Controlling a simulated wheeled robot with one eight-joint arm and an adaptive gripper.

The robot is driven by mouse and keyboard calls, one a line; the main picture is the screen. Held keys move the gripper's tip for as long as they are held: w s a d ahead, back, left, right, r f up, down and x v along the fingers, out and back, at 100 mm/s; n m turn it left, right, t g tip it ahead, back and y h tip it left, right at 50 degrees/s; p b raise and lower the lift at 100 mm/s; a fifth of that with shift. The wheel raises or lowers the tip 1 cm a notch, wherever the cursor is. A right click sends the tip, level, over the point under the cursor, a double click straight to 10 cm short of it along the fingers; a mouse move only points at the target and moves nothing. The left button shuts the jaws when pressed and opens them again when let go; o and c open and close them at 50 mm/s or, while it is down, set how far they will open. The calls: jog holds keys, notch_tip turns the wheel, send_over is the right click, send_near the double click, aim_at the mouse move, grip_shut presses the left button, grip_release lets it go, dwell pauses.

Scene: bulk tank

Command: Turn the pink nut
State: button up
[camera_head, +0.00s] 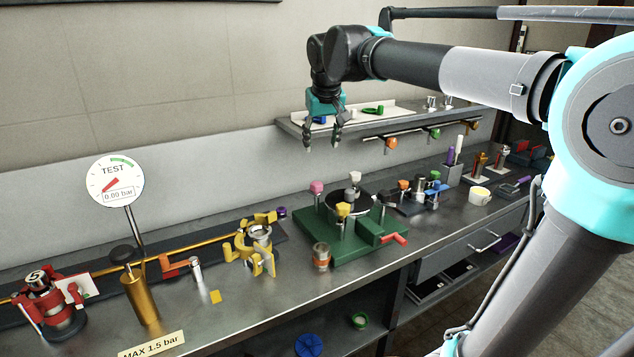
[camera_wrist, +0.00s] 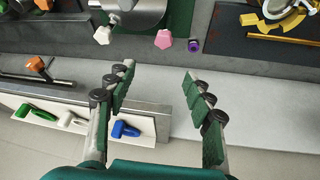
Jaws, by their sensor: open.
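The pink nut (camera_head: 317,187) sits on top of a post at the back left corner of the green base (camera_head: 345,254). A white nut (camera_head: 355,176) and a yellow nut (camera_head: 343,209) stand on other posts around the round dark lid (camera_head: 352,200). My gripper (camera_head: 322,145) is open and empty, pointing down, well above the bench and apart from the pink nut. In the wrist view the pink nut (camera_wrist: 163,40) shows beyond the open fingertips (camera_wrist: 155,74), between a white nut (camera_wrist: 102,35) and a purple piece (camera_wrist: 194,46).
A wall shelf (camera_head: 290,124) with small coloured parts is close beneath and behind my gripper. Valves hang from a rail (camera_head: 405,132) below it. Yellow clamp parts (camera_head: 260,250) stand left of the green base, and a red handle (camera_head: 396,238) juts from its front right.

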aim_at(317, 183)
jog(key=shift+m, duration=0.8)
jog(key=x, duration=1.6)
jog(key=shift+s+a+f, duration=0.15)
jog(key=shift+s+f, duration=0.05)
jog(key=shift+f, duration=0.15)
jog(key=shift+c, duration=0.3)
jog(key=c, duration=1.1)
jog(key=shift+n+g+y, duration=0.3)
jog(key=shift+n+y, duration=0.15)
jog(key=shift+n, duration=0.75)
jog(key=shift+n+g+y, duration=0.3)
jog(key=shift+n+y, duration=0.15)
jog(key=shift+n, duration=0.75)
jog(key=o, duration=1.2)
jog(key=shift+c, duration=0.2)
